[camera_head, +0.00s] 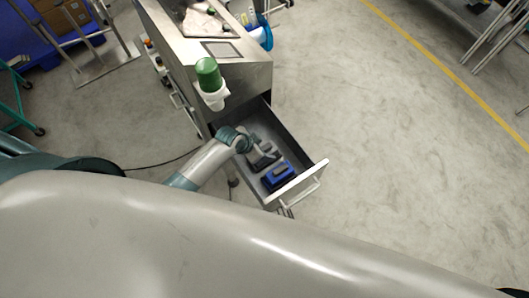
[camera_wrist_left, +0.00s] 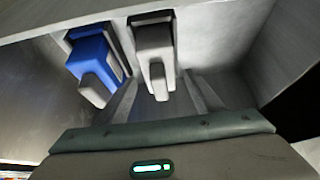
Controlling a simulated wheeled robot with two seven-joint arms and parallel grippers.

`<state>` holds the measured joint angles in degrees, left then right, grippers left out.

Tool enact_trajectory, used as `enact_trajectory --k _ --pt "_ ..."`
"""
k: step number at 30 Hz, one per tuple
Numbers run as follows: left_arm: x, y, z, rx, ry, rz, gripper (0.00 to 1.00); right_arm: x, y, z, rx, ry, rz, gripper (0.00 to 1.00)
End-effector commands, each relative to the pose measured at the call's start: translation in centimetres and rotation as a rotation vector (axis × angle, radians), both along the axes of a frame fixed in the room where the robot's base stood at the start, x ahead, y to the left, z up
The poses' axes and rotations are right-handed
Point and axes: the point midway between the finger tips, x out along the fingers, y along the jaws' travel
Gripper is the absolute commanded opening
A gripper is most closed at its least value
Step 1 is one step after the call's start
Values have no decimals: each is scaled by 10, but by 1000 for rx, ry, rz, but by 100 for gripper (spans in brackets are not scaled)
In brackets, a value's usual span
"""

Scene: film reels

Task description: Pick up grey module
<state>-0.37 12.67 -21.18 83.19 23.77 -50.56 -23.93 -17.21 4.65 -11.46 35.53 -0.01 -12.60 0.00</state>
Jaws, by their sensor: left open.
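The grey module (camera_head: 262,160) lies in the open drawer, beside a blue module (camera_head: 279,176). My left gripper (camera_head: 256,149) reaches into the drawer from the left, close to the grey module. In the left wrist view, the fingers of my left gripper (camera_wrist_left: 163,88) are apart, one on each side of the lower end of the grey module. I cannot tell whether they touch it. My right gripper is not in view.
The drawer (camera_head: 309,180) sticks out from a metal cabinet (camera_head: 240,78), with its walls close around my gripper. The blue module (camera_wrist_left: 94,62) sits just left of the grey one in the left wrist view.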

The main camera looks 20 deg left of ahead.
Motion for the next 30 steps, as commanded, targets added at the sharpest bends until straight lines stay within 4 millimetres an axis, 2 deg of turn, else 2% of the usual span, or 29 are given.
enact_trajectory --k 5,19,24,26,30 --pt "3 -3 -6 -1 0 1 61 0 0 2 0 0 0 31" --pt "3 -3 -6 -1 -1 0 61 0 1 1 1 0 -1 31" --pt "3 -2 -6 -1 -1 0 20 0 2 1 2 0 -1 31" --pt "3 -2 -6 -1 -1 0 7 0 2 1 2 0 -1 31" --pt "3 -3 -6 -1 -2 0 7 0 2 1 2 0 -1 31"
